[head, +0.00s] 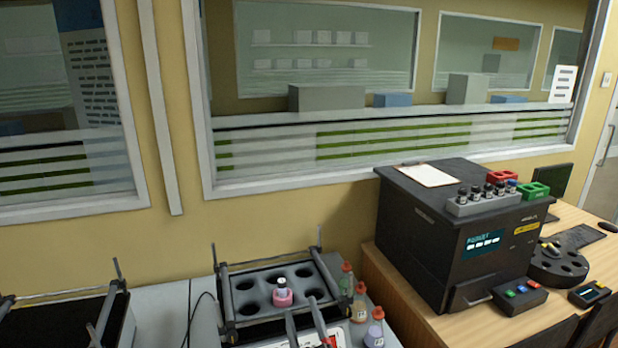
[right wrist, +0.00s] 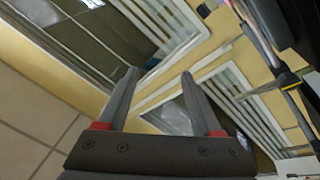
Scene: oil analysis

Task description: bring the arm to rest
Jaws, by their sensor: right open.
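My right gripper (head: 301,309) shows at the bottom centre of the head view, its two grey fingers pointing up in front of the shaker. In the right wrist view, my right gripper (right wrist: 158,73) is open, with red parts at the finger bases. Nothing is between the fingers; only wall and window show beyond them. My left gripper is not in the head view.
A black shaker (head: 268,267) with round holes holds a pink-based vial (head: 282,292). Several small bottles (head: 374,332) stand right of it. A dark analyser (head: 447,235) sits on the wooden desk (head: 405,298). Another dark device (head: 65,322) is at the lower left.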

